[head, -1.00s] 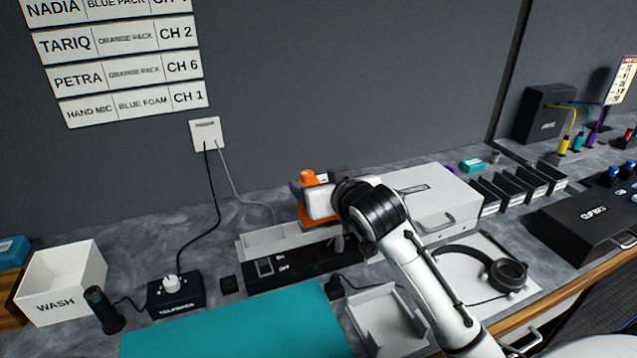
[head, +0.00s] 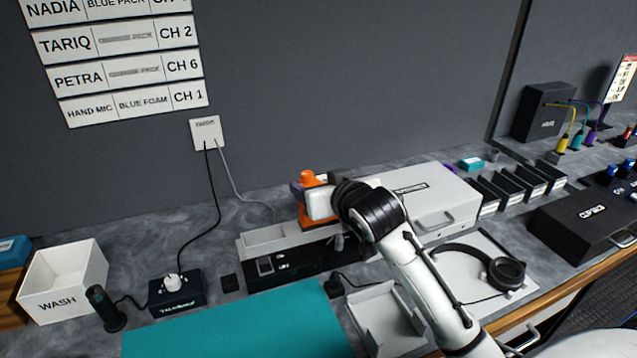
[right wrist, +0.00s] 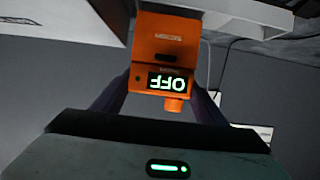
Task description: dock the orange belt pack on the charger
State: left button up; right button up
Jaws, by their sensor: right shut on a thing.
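The orange belt pack (head: 316,216) is held upright by my right gripper (head: 312,198) at the back of the counter, over the right part of the pale charger tray (head: 268,238). In the right wrist view the belt pack (right wrist: 166,45) sits between the two purple fingers, and its small display reads OFF, upside down. My gripper and forearm hide part of the pack and the charger's right end. I cannot tell whether the pack's base touches the charger. A black strip with a switch (head: 265,266) runs along the charger's front. My left gripper is not in view.
A white case (head: 425,195) stands close right of my right gripper. Headphones (head: 490,265) lie on a white mat at the right. A teal mat (head: 240,325), a white tray (head: 380,315), a black knob box (head: 176,293) and a WASH bin (head: 65,285) are nearer the front and left.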

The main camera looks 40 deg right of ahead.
jog(key=shift+f+b, duration=1.3)
jog(key=shift+f, duration=1.25)
jog(key=o, duration=1.2)
jog(key=shift+o, duration=0.2)
jog(key=shift+f, duration=0.1)
jog(key=v, duration=1)
jog(key=shift+s, duration=0.2)
